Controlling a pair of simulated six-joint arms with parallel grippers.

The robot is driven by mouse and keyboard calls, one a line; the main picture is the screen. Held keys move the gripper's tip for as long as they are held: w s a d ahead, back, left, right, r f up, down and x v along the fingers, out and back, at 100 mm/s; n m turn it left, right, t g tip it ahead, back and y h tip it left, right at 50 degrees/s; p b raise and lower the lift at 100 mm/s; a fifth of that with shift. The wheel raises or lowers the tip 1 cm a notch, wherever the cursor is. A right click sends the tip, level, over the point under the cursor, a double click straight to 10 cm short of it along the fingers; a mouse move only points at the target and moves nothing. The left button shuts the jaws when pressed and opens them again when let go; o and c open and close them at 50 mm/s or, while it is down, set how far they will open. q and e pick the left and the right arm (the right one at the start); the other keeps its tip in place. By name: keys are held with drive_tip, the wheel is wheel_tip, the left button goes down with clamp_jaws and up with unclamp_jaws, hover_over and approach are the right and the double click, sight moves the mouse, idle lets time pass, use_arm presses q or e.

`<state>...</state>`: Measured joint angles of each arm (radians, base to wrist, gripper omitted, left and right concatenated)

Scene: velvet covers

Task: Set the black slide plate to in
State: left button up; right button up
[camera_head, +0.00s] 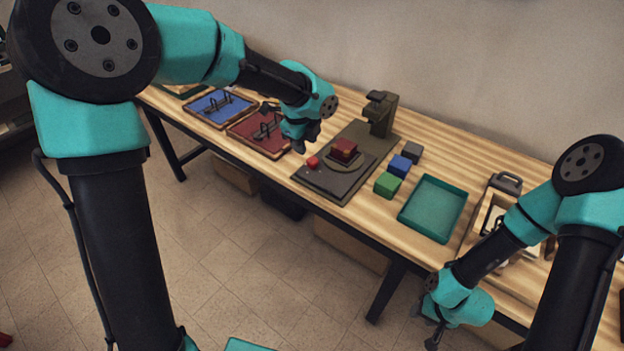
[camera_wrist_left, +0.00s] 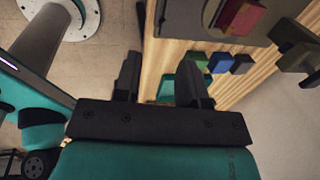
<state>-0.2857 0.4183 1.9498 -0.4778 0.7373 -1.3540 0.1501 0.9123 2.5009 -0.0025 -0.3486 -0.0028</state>
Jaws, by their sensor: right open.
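The black slide plate (camera_head: 325,185) lies flat at the front of a dark base with an upright post (camera_head: 380,112) behind. A grey disc (camera_head: 347,168) bears a dark red block (camera_head: 343,150). A small red piece (camera_head: 312,162) is at the plate's left edge. My left gripper (camera_head: 300,145) is above the table, left of the plate and apart from it. In the left wrist view its two fingers (camera_wrist_left: 158,78) are apart with nothing between them. My right gripper (camera_head: 434,335) is open and low at the front, off the table edge, far from the plate.
Blue (camera_head: 220,107) and dark red (camera_head: 262,132) panels with handles lie left. Green (camera_head: 387,185), blue (camera_head: 400,166) and grey (camera_head: 411,152) cubes sit right of the plate, beside a teal tray (camera_head: 433,235). A wooden box (camera_head: 482,213) stands further right.

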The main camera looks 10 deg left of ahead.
sight(312, 182)
use_arm(q)
drive_tip(key=w+f, duration=0.1)
drive_tip(key=f, duration=0.4)
drive_tip(key=w+d+f, duration=0.1)
drive_tip(key=f, duration=0.5)
drive_tip(key=w+f, duration=0.1)
drive_tip(key=f, duration=0.5)
drive_tip(key=shift+d, duration=0.15)
drive_tip(key=shift+c, duration=0.3)
clamp_jaws()
